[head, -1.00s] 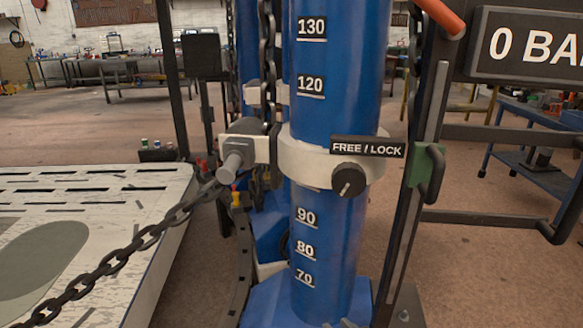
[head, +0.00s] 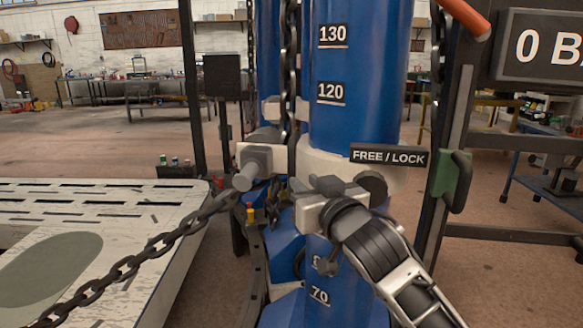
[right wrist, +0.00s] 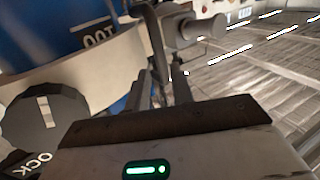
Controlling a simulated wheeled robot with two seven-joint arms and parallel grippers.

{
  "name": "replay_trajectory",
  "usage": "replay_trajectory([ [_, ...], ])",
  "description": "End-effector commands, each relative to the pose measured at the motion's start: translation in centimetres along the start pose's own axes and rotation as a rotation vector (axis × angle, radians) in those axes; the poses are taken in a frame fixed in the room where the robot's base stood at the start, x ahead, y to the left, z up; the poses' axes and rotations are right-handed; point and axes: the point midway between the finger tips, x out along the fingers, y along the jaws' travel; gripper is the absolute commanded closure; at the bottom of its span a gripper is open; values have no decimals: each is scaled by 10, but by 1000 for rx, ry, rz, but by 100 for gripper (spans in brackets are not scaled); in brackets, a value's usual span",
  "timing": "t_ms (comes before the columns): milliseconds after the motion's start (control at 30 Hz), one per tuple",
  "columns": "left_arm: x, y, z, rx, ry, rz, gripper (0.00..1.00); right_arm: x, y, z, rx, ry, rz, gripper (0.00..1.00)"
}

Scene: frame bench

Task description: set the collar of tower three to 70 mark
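In the right wrist view, an inverted 100 mark (right wrist: 100,40) shows at the collar's edge. The collar's black knob (head: 373,184), also in the right wrist view (right wrist: 45,118), sits by a FREE / LOCK plate (head: 388,156); I cannot tell its setting. My right gripper (head: 314,185) is before the collar, left of the knob, fingers apart and empty. My left gripper is not in view.
A grey pin (head: 252,170) sticks out of the collar's left bracket. A heavy chain (head: 150,246) slopes down left from there across a white platform (head: 140,205). Another blue tower (head: 267,60) stands behind.

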Motion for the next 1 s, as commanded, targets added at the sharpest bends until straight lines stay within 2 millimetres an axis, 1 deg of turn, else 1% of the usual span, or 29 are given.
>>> replay_trajectory([
  [33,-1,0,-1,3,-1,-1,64,12,0,-2,-1,0,1,76],
  [200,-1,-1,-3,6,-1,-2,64,45,0,-2,-1,0,0,76],
  [300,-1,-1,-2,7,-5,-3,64,60,0,-1,-2,0,1,76],
  [400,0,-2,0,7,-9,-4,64,70,0,-1,-1,0,1,76],
  [600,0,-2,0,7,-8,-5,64,80,0,0,-1,1,0,76],
  [867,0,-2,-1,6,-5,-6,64,80,0,0,0,1,0,76],
  [900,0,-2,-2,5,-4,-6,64,80,0,0,-1,1,0,88],
  [933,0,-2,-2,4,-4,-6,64,80,0,0,-1,1,0,96],
  [967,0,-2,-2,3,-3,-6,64,80,0,0,-1,1,0,100],
  [1000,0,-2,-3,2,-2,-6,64,80,0,0,0,1,0,100],
])
